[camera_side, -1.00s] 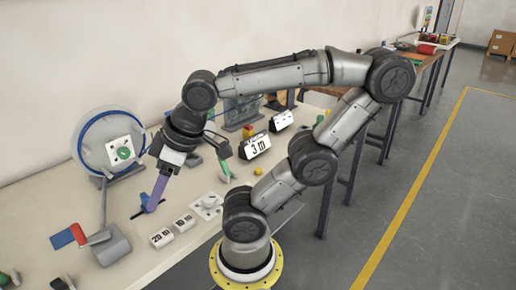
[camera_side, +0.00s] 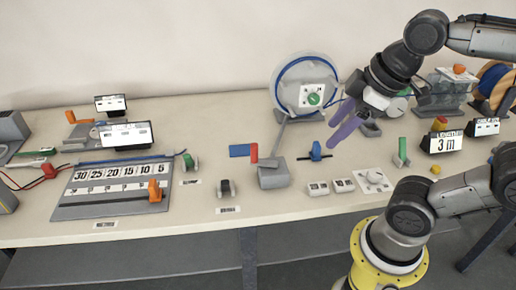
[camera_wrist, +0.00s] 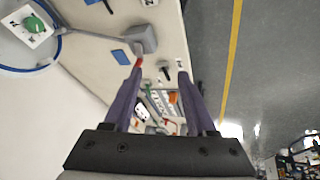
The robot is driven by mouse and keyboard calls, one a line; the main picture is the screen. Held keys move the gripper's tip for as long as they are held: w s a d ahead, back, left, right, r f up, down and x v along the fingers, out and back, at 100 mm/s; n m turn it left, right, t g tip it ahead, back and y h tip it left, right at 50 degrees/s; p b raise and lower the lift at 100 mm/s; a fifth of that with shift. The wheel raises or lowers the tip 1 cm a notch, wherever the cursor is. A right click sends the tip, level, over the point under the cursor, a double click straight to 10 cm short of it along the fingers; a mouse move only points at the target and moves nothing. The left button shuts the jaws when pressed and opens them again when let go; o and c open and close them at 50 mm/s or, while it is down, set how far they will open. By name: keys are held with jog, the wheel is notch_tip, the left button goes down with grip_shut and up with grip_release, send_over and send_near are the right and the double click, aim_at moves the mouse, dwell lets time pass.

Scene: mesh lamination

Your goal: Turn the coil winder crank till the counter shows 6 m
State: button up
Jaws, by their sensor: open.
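A round grey wheel with a blue rim (camera_side: 281,86), likely the coil winder, stands at the back of the bench. A green knob (camera_side: 314,99) sits on its white plate; I cannot tell whether this is the crank. The wheel and green knob (camera_wrist: 33,25) also show at the upper left of the wrist view. A counter (camera_side: 441,143) to the right reads 3 m. My gripper (camera_side: 346,126) is open and empty, its purple fingers pointing down in front of and right of the wheel. Its open fingers (camera_wrist: 160,75) also show in the wrist view.
A numbered board (camera_side: 112,188) lies left.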

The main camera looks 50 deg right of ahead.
jog(key=w+r+n+g, duration=0.1)
jog(key=w+r+n, duration=0.25)
jog(key=w, duration=0.25)
jog(key=n+g, duration=0.4)
send_over(254, 142)
notch_tip(254, 142, down, 7)
notch_tip(254, 142, down, 14)
grip_shut()
